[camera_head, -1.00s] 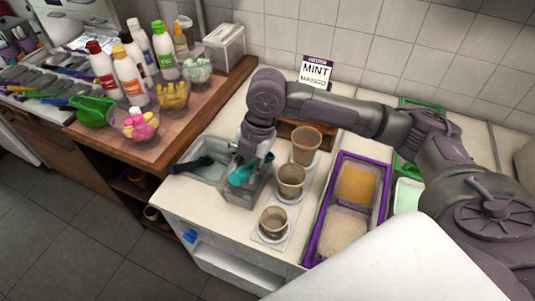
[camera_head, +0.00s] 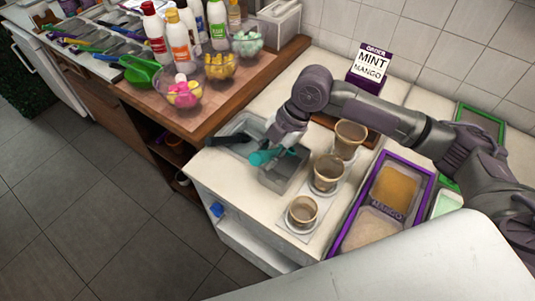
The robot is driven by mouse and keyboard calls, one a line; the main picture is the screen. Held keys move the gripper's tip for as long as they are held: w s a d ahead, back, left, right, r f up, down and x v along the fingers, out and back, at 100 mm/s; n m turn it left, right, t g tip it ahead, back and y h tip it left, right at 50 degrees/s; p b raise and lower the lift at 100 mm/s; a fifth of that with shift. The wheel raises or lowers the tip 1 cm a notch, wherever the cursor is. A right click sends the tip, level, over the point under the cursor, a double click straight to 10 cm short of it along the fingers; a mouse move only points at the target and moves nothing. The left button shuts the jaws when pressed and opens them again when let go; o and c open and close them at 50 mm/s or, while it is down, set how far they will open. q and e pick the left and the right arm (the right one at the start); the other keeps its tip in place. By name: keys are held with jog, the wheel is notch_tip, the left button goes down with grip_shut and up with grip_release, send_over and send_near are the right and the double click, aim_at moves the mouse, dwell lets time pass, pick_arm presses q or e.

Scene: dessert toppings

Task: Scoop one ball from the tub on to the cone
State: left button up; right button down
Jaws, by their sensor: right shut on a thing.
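My right gripper (camera_head: 288,146) is shut on the teal handle of a scoop (camera_head: 262,158), over a grey metal bin (camera_head: 285,182). The scoop's head is hard to make out. Three brown cones or cups stand in a row right of the bin: a back one (camera_head: 351,134), a middle one (camera_head: 328,171) and a front one (camera_head: 303,210). The tubs sit in a purple frame (camera_head: 428,200) further right: one orange (camera_head: 395,187) with a MANGO label, one pale beige (camera_head: 370,226). My left gripper is not in view.
An order sign (camera_head: 372,63) reads MINT, MANGO. A black-handled tool (camera_head: 229,140) lies in a grey basin left of the bin. Topping bowls (camera_head: 183,92) and bottles stand on the wooden counter (camera_head: 215,110). My right arm spans above the cones and tubs.

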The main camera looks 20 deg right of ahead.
notch_tip(320, 180, down, 7)
jog(key=b, duration=0.4)
jog(key=shift+f, duration=0.2)
jog(key=shift+w+d, duration=0.1)
jog(key=c, duration=0.9)
grip_release()
jog(key=shift+o, duration=0.2)
jog(key=v, duration=1.2)
jog(key=shift+f, duration=0.1)
